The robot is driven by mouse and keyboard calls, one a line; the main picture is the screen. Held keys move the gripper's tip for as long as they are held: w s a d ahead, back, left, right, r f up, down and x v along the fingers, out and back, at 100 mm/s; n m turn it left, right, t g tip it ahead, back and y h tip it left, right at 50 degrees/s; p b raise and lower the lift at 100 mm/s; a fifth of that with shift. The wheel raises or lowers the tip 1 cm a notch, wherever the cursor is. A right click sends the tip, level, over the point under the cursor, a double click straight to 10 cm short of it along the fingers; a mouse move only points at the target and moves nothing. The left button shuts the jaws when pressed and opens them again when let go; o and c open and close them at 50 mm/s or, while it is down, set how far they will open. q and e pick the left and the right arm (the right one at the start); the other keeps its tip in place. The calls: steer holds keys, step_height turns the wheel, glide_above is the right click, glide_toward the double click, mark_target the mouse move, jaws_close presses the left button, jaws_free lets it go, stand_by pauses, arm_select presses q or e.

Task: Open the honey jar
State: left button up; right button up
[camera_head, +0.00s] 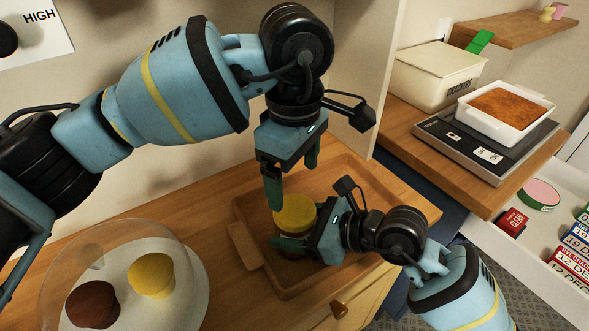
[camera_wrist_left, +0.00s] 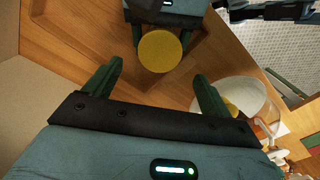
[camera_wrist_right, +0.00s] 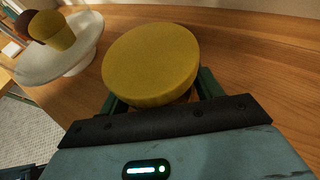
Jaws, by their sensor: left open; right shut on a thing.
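The honey jar stands in a wooden tray (camera_head: 345,170), its round yellow lid (camera_head: 297,211) facing up. The lid also shows in the left wrist view (camera_wrist_left: 160,50) and large in the right wrist view (camera_wrist_right: 151,64). My right gripper (camera_head: 299,236) is shut on the jar's body below the lid, coming from the right; the body is mostly hidden by the lid and fingers. My left gripper (camera_head: 291,180) is open and points down above the lid, apart from it. In the left wrist view its two fingers (camera_wrist_left: 158,88) are spread with nothing between them.
A cake stand with a clear dome (camera_head: 190,310) holds a yellow muffin (camera_head: 151,275) and a brown one (camera_head: 93,304) at front left. An open drawer (camera_head: 500,237) holds tins and boxes.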

mark_target(294, 209)
arm_select(q)
steer(key=shift+m, duration=0.3)
steer(key=shift+f, duration=3.95)
steer(key=c, duration=1)
steer(key=n, duration=0.4)
steer(key=shift+n, duration=0.3)
steer(key=n, duration=0.5)
steer(key=shift+n, duration=0.3)
